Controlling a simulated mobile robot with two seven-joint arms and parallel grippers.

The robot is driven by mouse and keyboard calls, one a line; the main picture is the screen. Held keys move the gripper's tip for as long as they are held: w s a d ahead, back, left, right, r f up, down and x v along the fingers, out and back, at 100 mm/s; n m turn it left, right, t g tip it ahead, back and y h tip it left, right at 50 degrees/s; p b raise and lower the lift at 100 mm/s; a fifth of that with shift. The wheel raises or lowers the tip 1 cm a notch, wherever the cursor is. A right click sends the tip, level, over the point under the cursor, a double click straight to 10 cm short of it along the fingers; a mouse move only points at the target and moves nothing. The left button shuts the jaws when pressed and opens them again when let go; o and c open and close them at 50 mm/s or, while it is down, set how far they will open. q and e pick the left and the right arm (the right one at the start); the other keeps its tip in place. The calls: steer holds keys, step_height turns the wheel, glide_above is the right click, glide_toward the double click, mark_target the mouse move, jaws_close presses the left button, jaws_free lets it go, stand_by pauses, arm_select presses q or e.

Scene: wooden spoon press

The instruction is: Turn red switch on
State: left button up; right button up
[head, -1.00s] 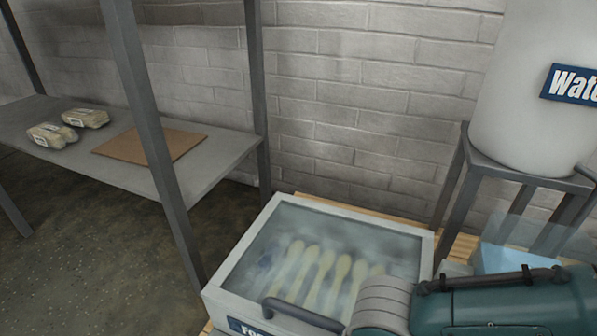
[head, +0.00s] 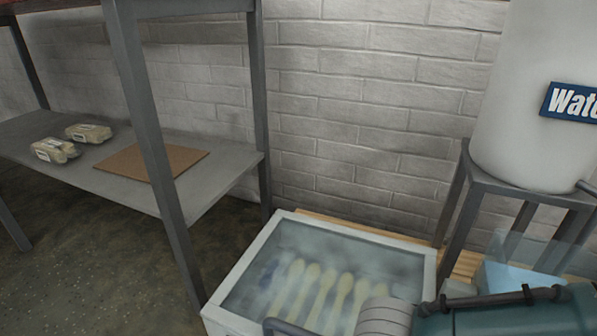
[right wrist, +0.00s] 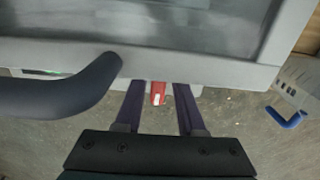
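The red switch (right wrist: 158,93) shows in the right wrist view, small and with a white mark, at the front edge of a pale grey box with a glass lid. The box frame (head: 245,262) shows at the bottom of the head view, with several spoon shapes under the hazy glass. My right gripper (right wrist: 159,88) is open, its two dark fingers on either side of the switch with gaps between. I cannot tell whether it touches the switch. The switch is hidden in the head view. My left gripper is not in view.
A dark curved handle (right wrist: 60,92) sticks out from the box front, left of my right gripper. A grey shelf (head: 225,165) with egg cartons and a brown board stands left. A white water tank (head: 530,130) on a metal stand is at right.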

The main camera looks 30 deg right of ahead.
steer(key=shift+o, duration=1)
step_height(320, 180, up, 10)
steer(key=p, duration=0.8)
